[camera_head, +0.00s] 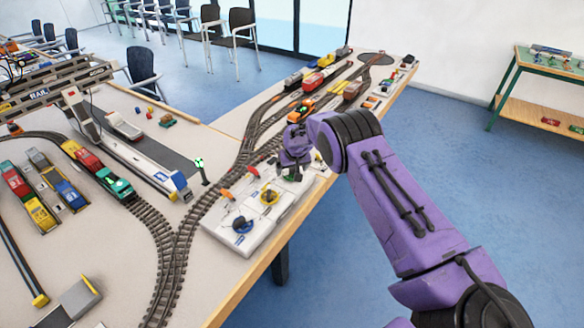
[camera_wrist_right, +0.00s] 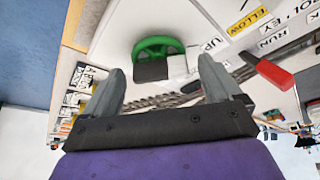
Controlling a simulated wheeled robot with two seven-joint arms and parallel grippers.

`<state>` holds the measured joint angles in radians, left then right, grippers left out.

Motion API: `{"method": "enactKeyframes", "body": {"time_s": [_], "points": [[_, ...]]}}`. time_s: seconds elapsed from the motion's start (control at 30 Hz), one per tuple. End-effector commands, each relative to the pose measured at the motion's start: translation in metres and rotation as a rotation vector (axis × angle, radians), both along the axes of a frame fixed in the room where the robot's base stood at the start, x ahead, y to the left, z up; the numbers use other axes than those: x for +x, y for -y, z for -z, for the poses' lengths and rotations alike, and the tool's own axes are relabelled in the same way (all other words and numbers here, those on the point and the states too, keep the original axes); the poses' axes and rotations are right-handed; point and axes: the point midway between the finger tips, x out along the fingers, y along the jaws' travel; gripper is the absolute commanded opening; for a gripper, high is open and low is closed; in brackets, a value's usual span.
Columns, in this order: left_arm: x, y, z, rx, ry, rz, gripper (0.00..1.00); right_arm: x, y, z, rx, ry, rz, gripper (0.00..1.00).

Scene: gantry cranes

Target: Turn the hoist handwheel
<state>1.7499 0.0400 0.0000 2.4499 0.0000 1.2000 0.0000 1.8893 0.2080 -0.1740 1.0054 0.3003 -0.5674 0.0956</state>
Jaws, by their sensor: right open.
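A white control panel (camera_head: 255,215) lies along the right edge of the layout table. It carries a blue handwheel (camera_head: 243,224) and a yellow one (camera_head: 269,197). A green handwheel (camera_wrist_right: 158,47) shows in the right wrist view, with a dark block in front of it and a label reading "UP" beside it. In the head view my right gripper (camera_head: 293,168) is over the far part of the panel and largely hides the green wheel. In the wrist view its fingers (camera_wrist_right: 157,68) are open on either side of the green wheel, with nothing gripped. My left gripper is not in view.
Orange-red levers stand on the panel; one red handle (camera_wrist_right: 270,72) shows at right in the wrist view. Curved tracks (camera_head: 175,245) with model trains run left of the panel. A gantry crane (camera_head: 75,90) stands further left. Open blue floor (camera_head: 370,270) lies right of the table.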

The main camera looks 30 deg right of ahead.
Motion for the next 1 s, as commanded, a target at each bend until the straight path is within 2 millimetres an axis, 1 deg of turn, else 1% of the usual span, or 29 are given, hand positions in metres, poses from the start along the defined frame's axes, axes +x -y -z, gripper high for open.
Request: {"method": "enactKeyframes", "body": {"time_s": [0.13, 0.17, 0.2, 0.27, 0.3, 0.33, 0.67, 0.87, 1.0], "points": [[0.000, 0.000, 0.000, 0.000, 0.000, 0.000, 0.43, -0.001, 0.001, 0.000, 0.000, 0.000, 0.001, 0.92], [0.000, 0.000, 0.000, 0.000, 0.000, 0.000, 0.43, -0.001, 0.001, 0.000, 0.000, 0.000, 0.001, 0.85], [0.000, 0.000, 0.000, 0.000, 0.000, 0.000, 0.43, -0.001, 0.001, 0.000, 0.000, 0.000, 0.001, 0.72], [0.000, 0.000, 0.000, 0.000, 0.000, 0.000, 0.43, -0.001, 0.001, 0.000, 0.000, 0.000, 0.001, 0.52], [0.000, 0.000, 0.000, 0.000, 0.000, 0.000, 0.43, -0.001, 0.000, 0.000, 0.000, 0.000, 0.001, 0.39], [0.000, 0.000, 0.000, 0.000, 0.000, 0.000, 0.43, -0.001, 0.000, 0.000, 0.000, 0.000, 0.001, 0.35], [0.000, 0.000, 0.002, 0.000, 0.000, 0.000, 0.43, 0.000, 0.000, 0.000, 0.000, 0.000, 0.038, 0.35], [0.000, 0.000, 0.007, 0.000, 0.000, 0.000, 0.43, 0.000, -0.002, 0.001, -0.003, 0.000, 0.146, 0.35], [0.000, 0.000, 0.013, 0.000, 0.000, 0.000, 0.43, 0.001, -0.003, 0.002, -0.002, 0.000, 0.261, 0.35]]}}
